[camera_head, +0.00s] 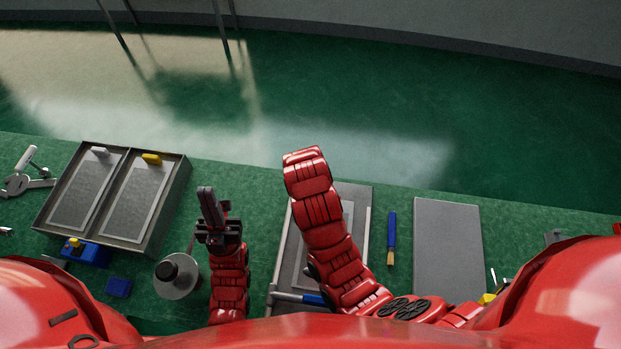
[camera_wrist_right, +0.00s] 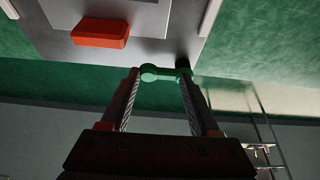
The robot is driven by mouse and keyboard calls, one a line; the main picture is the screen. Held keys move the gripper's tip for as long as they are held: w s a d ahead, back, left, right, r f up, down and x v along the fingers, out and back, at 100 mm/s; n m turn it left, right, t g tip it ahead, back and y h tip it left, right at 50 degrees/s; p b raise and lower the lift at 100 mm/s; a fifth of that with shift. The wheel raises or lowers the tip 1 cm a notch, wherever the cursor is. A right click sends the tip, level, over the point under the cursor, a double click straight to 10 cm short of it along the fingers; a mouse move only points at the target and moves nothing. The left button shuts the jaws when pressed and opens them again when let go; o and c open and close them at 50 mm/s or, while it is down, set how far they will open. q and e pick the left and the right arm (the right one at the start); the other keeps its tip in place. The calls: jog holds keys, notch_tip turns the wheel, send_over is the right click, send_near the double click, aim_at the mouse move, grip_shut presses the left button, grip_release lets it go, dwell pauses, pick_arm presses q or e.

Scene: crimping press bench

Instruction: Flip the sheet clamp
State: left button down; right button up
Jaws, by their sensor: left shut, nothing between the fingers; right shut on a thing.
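In the right wrist view, a small green bar (camera_wrist_right: 163,73) with a rounded left end and a dark right end lies between the fingertips of my right gripper (camera_wrist_right: 158,78); it looks like the sheet clamp's lever. It sits at the edge of a grey plate (camera_wrist_right: 155,50), which bears a red block (camera_wrist_right: 100,33). In the head view, my right arm covers the middle of the grey plate fixture (camera_head: 355,195), and the right gripper and clamp are hidden. My left gripper (camera_head: 208,192) is shut and empty, left of the fixture, fingers pointing away from me.
A two-bay tray (camera_head: 180,195) with grey sheets and a yellow block (camera_head: 152,159) stands at the left. A round grey canister (camera_head: 178,276) is close to my left gripper. A blue brush (camera_head: 391,238) and a flat grey plate (camera_head: 447,245) lie right of the fixture.

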dwell(0.4)
jog(key=o, duration=1.4)
jog(key=shift+c, duration=0.2)
jog(key=p+v, duration=0.8)
jog(key=v, duration=0.9)
jog(key=shift+r+p, duration=0.2)
jog(key=shift+p, duration=0.1)
jog(key=shift+a, duration=0.1)
